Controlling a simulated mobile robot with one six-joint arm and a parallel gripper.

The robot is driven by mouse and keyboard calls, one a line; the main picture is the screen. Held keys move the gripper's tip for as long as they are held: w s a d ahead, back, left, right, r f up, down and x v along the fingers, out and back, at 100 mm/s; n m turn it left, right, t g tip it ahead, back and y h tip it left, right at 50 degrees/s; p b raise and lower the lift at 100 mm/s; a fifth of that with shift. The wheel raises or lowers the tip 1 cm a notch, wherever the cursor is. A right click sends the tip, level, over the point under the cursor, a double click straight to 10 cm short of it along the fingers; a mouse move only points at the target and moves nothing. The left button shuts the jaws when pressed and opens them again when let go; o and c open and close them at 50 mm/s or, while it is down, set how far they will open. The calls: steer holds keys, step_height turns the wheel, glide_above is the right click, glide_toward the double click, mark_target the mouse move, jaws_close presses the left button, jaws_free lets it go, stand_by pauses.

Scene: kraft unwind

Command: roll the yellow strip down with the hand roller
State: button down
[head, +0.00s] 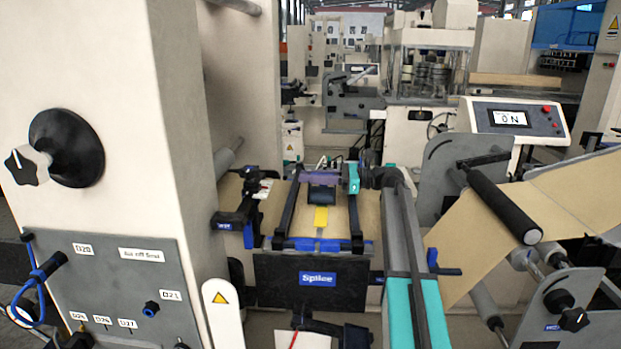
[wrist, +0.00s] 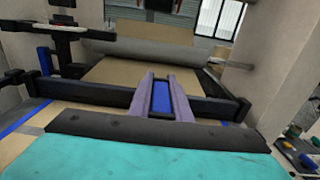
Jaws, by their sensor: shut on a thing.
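The yellow strip (head: 320,217) lies on the brown kraft web on the splice table, between two dark side rails. My gripper (head: 318,178) is over the table, just behind the strip in the head view, its purple fingers reaching left from the teal wrist. A dark roller (head: 322,196) shows just below the fingers, beyond the far end of the strip. In the wrist view the purple fingers are shut on a blue part, the hand roller's handle (wrist: 161,97). The yellow strip is not seen in the wrist view. I cannot tell whether the roller touches the web.
A black panel labelled Splice (head: 318,279) fronts the table. A blue and black clamp (head: 240,215) stands on the left. A tall cream machine column (head: 110,100) is at the left. A slanted kraft web (head: 520,215) and a black roller (head: 503,205) are at the right.

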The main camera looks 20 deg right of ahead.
steer(key=shift+s+f, duration=0.1)
steer(key=shift+s+a+b, duration=0.3)
steer(key=shift+s+b, duration=0.25)
steer(key=shift+s, duration=0.05)
steer(key=shift+s, duration=0.1)
stand_by(0.4)
